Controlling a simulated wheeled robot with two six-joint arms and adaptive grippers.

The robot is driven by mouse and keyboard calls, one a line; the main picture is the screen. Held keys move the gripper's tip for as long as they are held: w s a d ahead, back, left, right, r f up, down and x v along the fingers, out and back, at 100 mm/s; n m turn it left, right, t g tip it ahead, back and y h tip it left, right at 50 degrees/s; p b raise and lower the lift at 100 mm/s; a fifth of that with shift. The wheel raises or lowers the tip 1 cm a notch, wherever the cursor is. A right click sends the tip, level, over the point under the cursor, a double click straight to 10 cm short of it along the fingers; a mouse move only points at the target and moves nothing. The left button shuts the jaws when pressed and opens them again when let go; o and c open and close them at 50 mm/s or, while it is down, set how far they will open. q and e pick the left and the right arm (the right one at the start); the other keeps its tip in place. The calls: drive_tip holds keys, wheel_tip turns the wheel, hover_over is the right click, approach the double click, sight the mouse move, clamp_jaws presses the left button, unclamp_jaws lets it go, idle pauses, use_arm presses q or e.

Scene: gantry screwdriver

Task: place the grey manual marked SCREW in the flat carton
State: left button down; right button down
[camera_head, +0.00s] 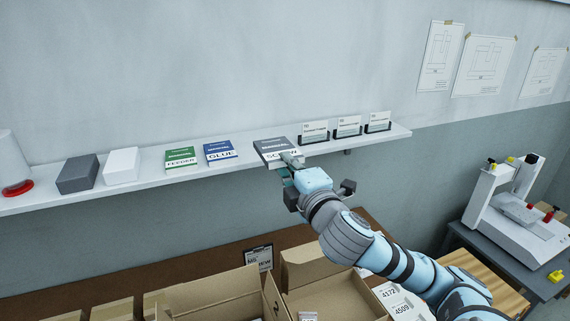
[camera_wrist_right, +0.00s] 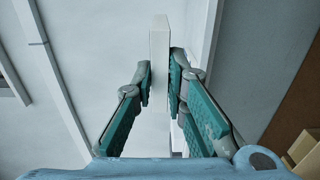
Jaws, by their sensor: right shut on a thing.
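The grey manual marked SCREW (camera_head: 270,146) is at the wall shelf, right of the blue manual. My right gripper (camera_head: 288,163) is shut on its front edge. In the right wrist view the manual (camera_wrist_right: 159,60) shows edge-on as a pale slab between the two teal fingers (camera_wrist_right: 160,82). I cannot tell whether it still rests on the shelf. Open cardboard cartons stand on the bench below, one at the left (camera_head: 215,296) and one at the right (camera_head: 312,270); their insides are mostly hidden and I cannot tell which is the flat carton. My left gripper is not in view.
The shelf (camera_head: 140,188) also holds a green FEEDER manual (camera_head: 180,158), a blue GLUE manual (camera_head: 220,151), a grey box (camera_head: 78,174), a white box (camera_head: 121,166) and three cards in black holders (camera_head: 347,127). A white machine (camera_head: 515,205) stands at the right.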

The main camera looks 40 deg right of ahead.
drive_tip(key=a+f+n+y+b, duration=0.25)
drive_tip(key=a+n+y, duration=0.45)
drive_tip(key=a+y, duration=0.6)
drive_tip(key=s+a+f+n+b, duration=0.1)
drive_tip(key=s+a+f, duration=0.1)
drive_tip(key=f, duration=0.3)
drive_tip(key=s+a+f+n+y+b, duration=0.1)
drive_tip(key=s+a+f, duration=0.2)
drive_tip(key=f, duration=0.3)
drive_tip(key=s+a+f+g+y+b, duration=0.1)
drive_tip(key=s+a+f, duration=0.1)
drive_tip(key=s+f, duration=0.2)
wheel_tip(320, 180, down, 2)
drive_tip(key=shift+s+a+n, duration=0.2)
drive_tip(key=shift+s+n, duration=0.1)
drive_tip(key=shift+n, duration=0.1)
drive_tip(key=shift+d, duration=0.1)
